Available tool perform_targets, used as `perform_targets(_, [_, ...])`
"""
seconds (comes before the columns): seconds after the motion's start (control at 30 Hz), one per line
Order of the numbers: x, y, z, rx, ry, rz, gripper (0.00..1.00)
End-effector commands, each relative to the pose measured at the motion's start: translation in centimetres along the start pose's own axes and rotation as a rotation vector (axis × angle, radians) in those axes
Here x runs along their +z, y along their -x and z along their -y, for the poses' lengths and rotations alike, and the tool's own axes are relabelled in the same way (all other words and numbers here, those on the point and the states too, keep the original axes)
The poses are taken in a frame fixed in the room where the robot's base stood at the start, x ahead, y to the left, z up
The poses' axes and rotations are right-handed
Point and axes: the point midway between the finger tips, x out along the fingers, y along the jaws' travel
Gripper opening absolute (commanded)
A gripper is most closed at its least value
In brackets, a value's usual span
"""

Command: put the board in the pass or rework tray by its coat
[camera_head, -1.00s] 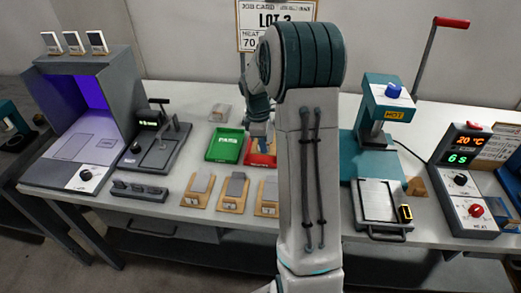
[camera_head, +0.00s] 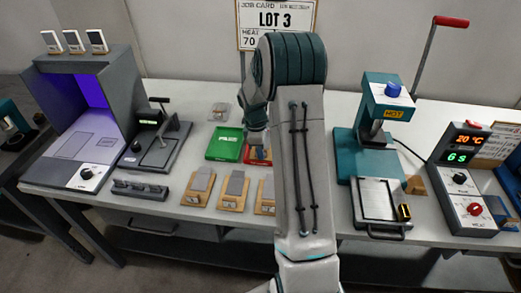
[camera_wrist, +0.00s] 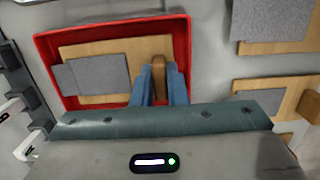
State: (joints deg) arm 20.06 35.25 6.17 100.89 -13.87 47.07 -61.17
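In the wrist view, the board (camera_wrist: 112,48), a wooden plate with a grey coat patch (camera_wrist: 100,76), is within the rim of the red tray (camera_wrist: 42,62). My gripper (camera_wrist: 160,72) has its blue fingers on either side of the board's brown knob, seemingly touching it. Whether the board rests on the tray floor is unclear. In the head view, my gripper (camera_head: 256,138) is low over the red tray (camera_head: 252,160), which my arm partly hides.
Three grey-topped wooden blocks (camera_head: 234,188) stand in a row in front of the trays. A clamp-like fixture (camera_head: 158,145) and a purple-lit booth (camera_head: 75,120) are left. A teal press (camera_head: 375,130), a metal plate (camera_head: 377,200) and a control box (camera_head: 465,180) are right.

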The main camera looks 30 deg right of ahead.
Motion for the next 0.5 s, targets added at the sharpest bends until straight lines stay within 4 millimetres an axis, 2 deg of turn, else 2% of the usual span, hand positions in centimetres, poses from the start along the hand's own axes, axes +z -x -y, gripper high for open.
perform_targets(0.33, [0.0,0.2,0.0,0.000,0.000,0.000,0.21])
perform_targets(0.5, [0.0,1.9,-0.1,0.003,0.001,-0.001,0.21])
